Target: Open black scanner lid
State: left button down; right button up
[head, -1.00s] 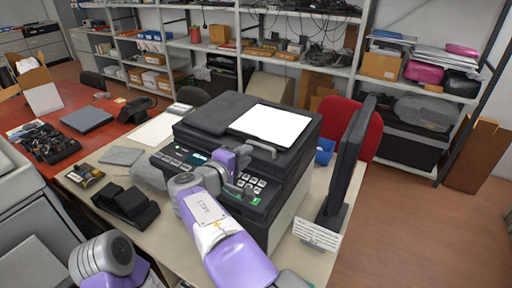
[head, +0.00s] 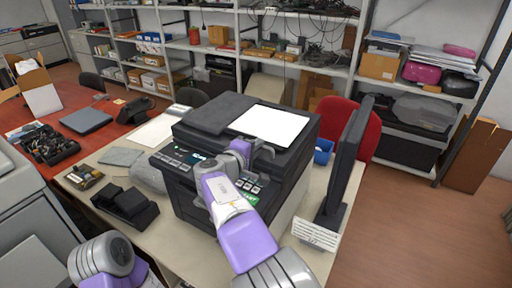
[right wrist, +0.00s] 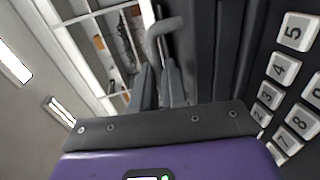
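The black scanner (head: 215,170) stands on the beige table, its dark lid (head: 215,113) lying flat and shut. A white sheet or panel (head: 268,124) is on the lid's top. The lid's grey curved handle is at its front edge, mostly hidden by my right gripper (head: 262,148) in the head view. In the right wrist view the handle (right wrist: 165,30) lies just past the tips of my right fingers (right wrist: 160,75). The fingers are close together; whether they touch the handle is unclear. My left gripper is out of view; only its arm shows at bottom left.
The number keys (right wrist: 285,70) are right beside my right gripper. A black monitor (head: 347,165) stands close to the scanner's right. A black desk device (head: 125,203) lies at front left. Shelves (head: 290,65) stand behind, with a red chair (head: 350,130) at right.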

grip_shut()
jog(key=shift+r+p, duration=0.35)
jog(key=shift+p, duration=0.1)
jog(key=r+p, duration=0.3)
jog(key=p, duration=0.1)
jog(key=w+r+g+y+p, duration=0.1)
jog(key=r+p, duration=0.2)
jog(key=p, duration=0.1)
jog(key=d+r+g+p, duration=0.1)
jog(key=r+p, duration=0.2)
jog(key=p, duration=0.2)
jog(key=shift+w+d+y, duration=0.1)
jog(key=shift+w+y, duration=0.2)
jog(key=shift+w, duration=0.1)
jog(key=w+d+r+p, duration=0.3)
jog(key=w+r+p, duration=0.2)
jog(key=r+p, duration=0.5)
jog(key=shift+d, duration=0.2)
jog(key=shift+f, duration=0.1)
